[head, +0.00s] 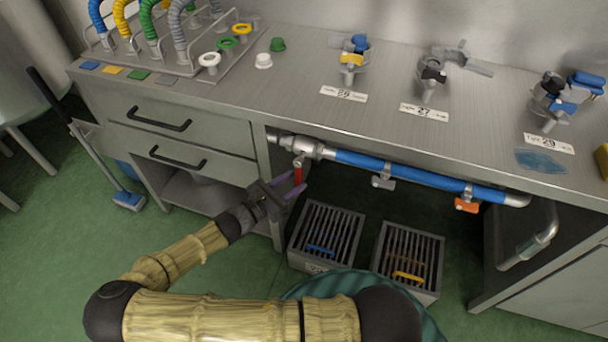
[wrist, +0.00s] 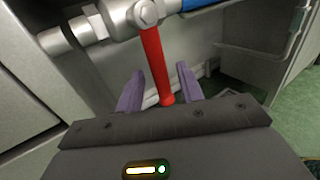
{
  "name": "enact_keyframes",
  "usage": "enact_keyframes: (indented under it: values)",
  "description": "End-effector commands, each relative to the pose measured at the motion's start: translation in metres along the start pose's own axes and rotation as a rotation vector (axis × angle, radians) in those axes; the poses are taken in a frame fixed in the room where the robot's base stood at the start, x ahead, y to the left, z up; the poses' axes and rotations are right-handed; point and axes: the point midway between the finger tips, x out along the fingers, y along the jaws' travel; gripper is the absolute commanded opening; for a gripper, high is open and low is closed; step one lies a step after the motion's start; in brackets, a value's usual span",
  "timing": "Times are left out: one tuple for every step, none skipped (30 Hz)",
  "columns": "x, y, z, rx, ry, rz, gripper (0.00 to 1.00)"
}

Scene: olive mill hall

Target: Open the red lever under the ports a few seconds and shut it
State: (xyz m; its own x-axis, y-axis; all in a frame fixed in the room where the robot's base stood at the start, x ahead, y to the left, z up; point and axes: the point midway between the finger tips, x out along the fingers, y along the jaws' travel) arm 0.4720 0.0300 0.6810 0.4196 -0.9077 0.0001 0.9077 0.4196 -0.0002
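The red lever (head: 298,173) hangs down from a metal valve (head: 305,148) at the left end of the blue pipe under the bench. In the wrist view the red lever (wrist: 156,65) slants slightly, its lower end lying between the two purple fingers of my gripper (wrist: 160,88). The fingers are apart, with a gap visible on both sides of the lever. In the head view my gripper (head: 288,188) is at the lever, below the valve. Whether a finger touches the lever cannot be told.
A blue pipe (head: 400,171) runs right under the bench top (head: 300,95), with a grey tag (head: 383,182) and an orange tag (head: 466,205). Two slatted floor boxes (head: 329,222) (head: 409,246) stand below. Drawers (head: 180,130) are on the left. Green floor lies open at lower left.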

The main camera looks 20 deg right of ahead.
Motion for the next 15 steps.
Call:
enact_keyframes:
  values:
    - [0.01, -0.001, -0.001, -0.002, -0.003, -0.003, 0.38]
    - [0.015, -0.001, -0.001, -0.001, -0.003, -0.004, 0.38]
    - [0.022, -0.001, -0.001, 0.0, -0.002, -0.003, 0.38]
    - [0.026, -0.001, -0.001, 0.0, -0.003, -0.003, 0.38]
    - [0.03, -0.001, -0.001, 0.0, -0.002, -0.002, 0.38]
    - [0.035, 0.0, -0.001, 0.0, -0.002, -0.002, 0.38]
    - [0.038, 0.0, -0.001, 0.0, -0.002, -0.002, 0.38]
    - [0.041, 0.0, -0.001, -0.001, -0.001, -0.001, 0.38]
    - [0.044, 0.0, -0.001, -0.001, -0.001, -0.001, 0.38]
    - [0.045, 0.0, -0.001, -0.001, -0.001, -0.001, 0.38]
    - [0.046, 0.0, 0.0, -0.001, 0.0, 0.0, 0.38]
    - [0.047, 0.0, 0.0, -0.001, 0.0, 0.0, 0.38]
    - [0.047, 0.0, 0.0, 0.0, 0.001, 0.0, 0.38]
    - [0.047, 0.0, 0.0, 0.0, 0.001, 0.0, 0.38]
    - [0.047, 0.0, 0.0, 0.0, 0.001, 0.001, 0.38]
